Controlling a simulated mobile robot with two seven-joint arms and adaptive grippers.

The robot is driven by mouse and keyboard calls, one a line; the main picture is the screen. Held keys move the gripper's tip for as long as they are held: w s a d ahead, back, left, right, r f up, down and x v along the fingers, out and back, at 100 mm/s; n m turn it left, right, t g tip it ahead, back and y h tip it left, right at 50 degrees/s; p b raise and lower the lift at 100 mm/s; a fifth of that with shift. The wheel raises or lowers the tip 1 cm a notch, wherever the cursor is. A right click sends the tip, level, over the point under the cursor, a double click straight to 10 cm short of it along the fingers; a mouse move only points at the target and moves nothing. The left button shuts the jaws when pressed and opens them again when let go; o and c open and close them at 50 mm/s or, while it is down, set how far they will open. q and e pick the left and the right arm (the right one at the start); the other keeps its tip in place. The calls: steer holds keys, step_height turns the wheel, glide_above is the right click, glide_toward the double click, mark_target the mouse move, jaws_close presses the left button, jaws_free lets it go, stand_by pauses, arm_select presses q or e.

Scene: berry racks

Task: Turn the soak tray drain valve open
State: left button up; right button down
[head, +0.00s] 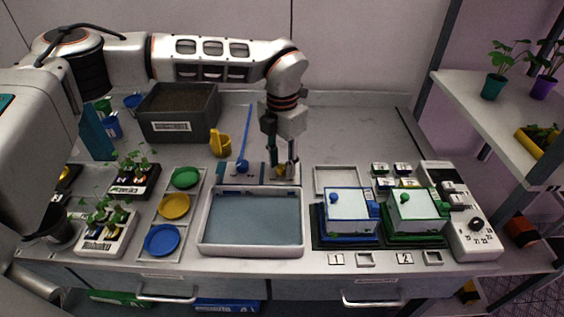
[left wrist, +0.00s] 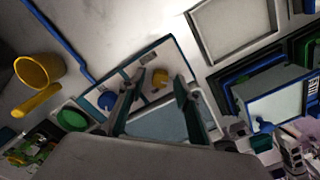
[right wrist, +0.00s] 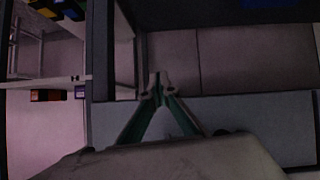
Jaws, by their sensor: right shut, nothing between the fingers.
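The soak tray (head: 204,236) is a shallow white basin with blue-grey water, mid-bench. A small panel (head: 226,174) behind it carries a blue knob (head: 242,167) at left, with a long blue rod rising by it, and a small yellow knob (head: 281,172) at right. My left gripper (head: 283,170) points down over the panel's right part. In the left wrist view its fingers (left wrist: 160,86) are apart, with the yellow knob (left wrist: 160,77) showing between them; I cannot tell whether they touch it. My right gripper (right wrist: 158,93) is shut and empty, away from the tray.
A dark planter box (head: 178,130) and a yellow cup (head: 220,145) stand behind at left. Colored dishes (head: 174,206) lie left of the tray. Blue and green boxed units (head: 350,213) stand right of it. The bench's back right is clear.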

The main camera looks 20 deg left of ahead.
mark_target(282, 167)
arm_select(q)
step_height(282, 167, up, 12)
stand_by(0.5)
